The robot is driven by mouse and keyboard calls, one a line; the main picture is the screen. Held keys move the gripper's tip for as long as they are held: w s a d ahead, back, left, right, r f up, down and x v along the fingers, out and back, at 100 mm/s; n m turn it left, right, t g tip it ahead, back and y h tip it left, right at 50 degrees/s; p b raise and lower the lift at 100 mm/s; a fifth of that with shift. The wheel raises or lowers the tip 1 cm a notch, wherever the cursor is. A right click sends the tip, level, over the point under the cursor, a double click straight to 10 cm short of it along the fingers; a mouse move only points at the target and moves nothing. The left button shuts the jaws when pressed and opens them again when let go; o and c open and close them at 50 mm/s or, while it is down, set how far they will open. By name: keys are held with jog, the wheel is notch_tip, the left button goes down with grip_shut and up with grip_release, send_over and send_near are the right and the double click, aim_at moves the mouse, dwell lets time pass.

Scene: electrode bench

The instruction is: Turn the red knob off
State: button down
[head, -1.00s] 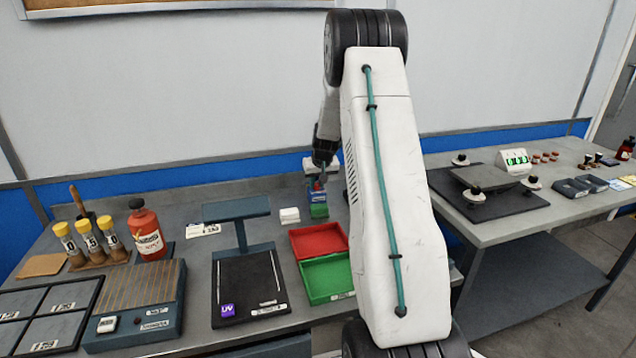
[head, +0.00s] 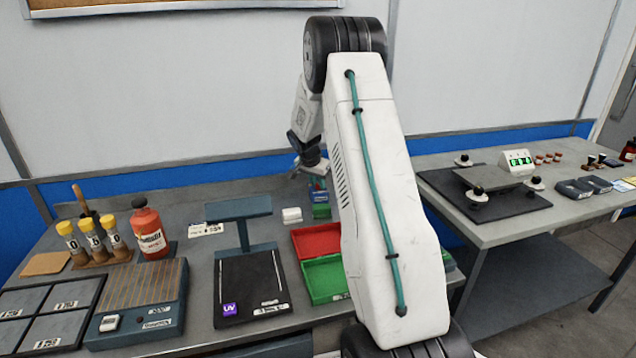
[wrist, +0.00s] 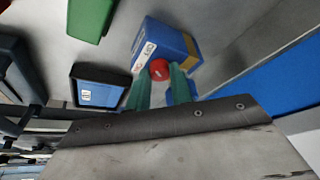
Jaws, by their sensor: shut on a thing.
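The red knob (wrist: 159,70) sits on the face of a blue box (wrist: 150,36) with white labels in the wrist view. My gripper (wrist: 160,78) has its two teal fingers on either side of the knob and is shut on it. Part of the knob is hidden by the fingers.
A red tray (head: 316,240) and a green tray (head: 325,278) stand in front of the box. A second table (head: 445,157) is at the right.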

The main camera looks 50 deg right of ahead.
jog(key=shift+m, duration=0.5)
jog(key=shift+w, duration=0.1)
jog(key=c, duration=1.5)
grip_release()
